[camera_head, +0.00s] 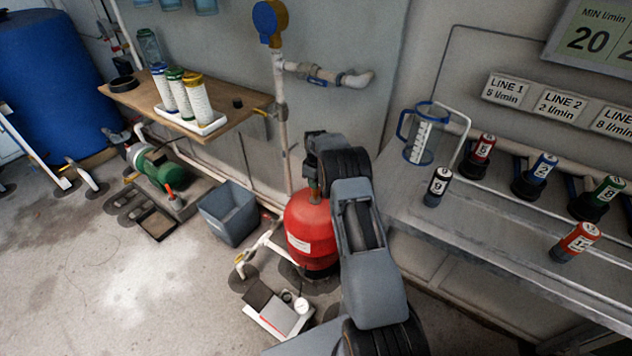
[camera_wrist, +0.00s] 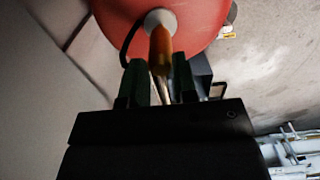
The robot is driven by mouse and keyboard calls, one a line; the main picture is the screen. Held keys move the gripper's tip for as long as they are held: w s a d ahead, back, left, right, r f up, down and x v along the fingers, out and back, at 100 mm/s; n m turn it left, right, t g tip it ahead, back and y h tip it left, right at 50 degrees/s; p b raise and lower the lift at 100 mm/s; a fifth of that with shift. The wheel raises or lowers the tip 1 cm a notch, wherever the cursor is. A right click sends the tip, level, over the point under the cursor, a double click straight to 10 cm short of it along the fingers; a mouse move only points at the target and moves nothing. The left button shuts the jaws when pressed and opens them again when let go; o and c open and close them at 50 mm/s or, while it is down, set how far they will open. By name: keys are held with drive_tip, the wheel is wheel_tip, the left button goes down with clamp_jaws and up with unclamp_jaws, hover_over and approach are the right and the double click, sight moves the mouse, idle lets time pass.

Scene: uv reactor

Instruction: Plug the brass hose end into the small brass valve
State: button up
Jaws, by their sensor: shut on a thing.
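My gripper (camera_wrist: 158,61) is shut on a brass-coloured piece, which I take to be the brass hose end (camera_wrist: 160,45). It stands between the two dark green fingers, just over a white collar on top of a red tank. I cannot tell if it touches the collar. In the head view my gripper (camera_head: 316,178) is above the red tank (camera_head: 312,230), largely behind my arm. The small brass valve is not clear. A small yellowish fitting (camera_head: 240,263) on low pipework left of the tank may be it.
A grey bin (camera_head: 229,213) and a box with a gauge (camera_head: 279,309) stand near the tank. A wall pipe (camera_head: 280,130) rises behind it. A grey bench (camera_head: 480,240) with numbered cylinders and a jug (camera_head: 420,135) is at the right. Floor at the left front is clear.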

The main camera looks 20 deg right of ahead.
drive_tip(key=shift+f+b, duration=0.4)
drive_tip(key=shift+f, duration=0.15)
drive_tip(key=o, duration=0.9)
drive_tip(key=shift+o, duration=0.2)
wheel_tip(320, 180, up, 14)
drive_tip(key=p, duration=0.2)
drive_tip(key=shift+f, duration=0.1)
